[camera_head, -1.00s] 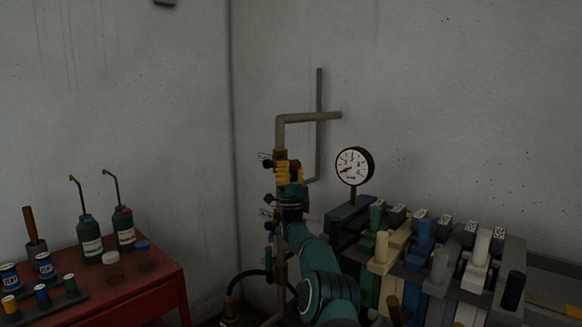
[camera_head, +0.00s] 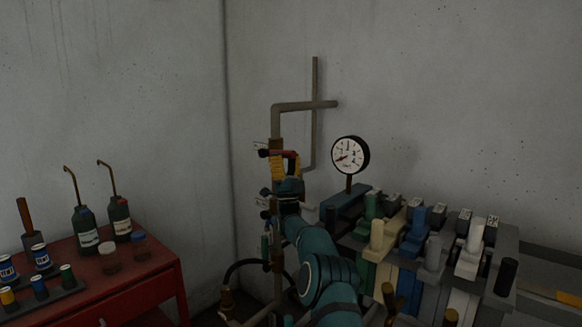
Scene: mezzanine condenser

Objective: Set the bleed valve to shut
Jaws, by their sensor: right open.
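A vertical brown pipe (camera_head: 277,124) carries several small valves with dark ends and white tags; the tag writing is too small to read, so I cannot tell which is the bleed valve. At the top valve, a red lever (camera_head: 282,153) lies nearly level across the pipe. My right gripper (camera_head: 286,166), with yellow fingers, is open just below and around this lever; I cannot tell whether it touches. My teal right arm hides part of the pipe. A lower valve (camera_head: 266,215) shows at the pipe's left. My left gripper is out of view.
A round pressure gauge (camera_head: 350,155) stands right of the pipe. A rack of coloured levers (camera_head: 420,245) fills the lower right. A red cabinet (camera_head: 125,295) with bottles and cans stands at the left. A black hose (camera_head: 243,264) curves beside the lower pipe.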

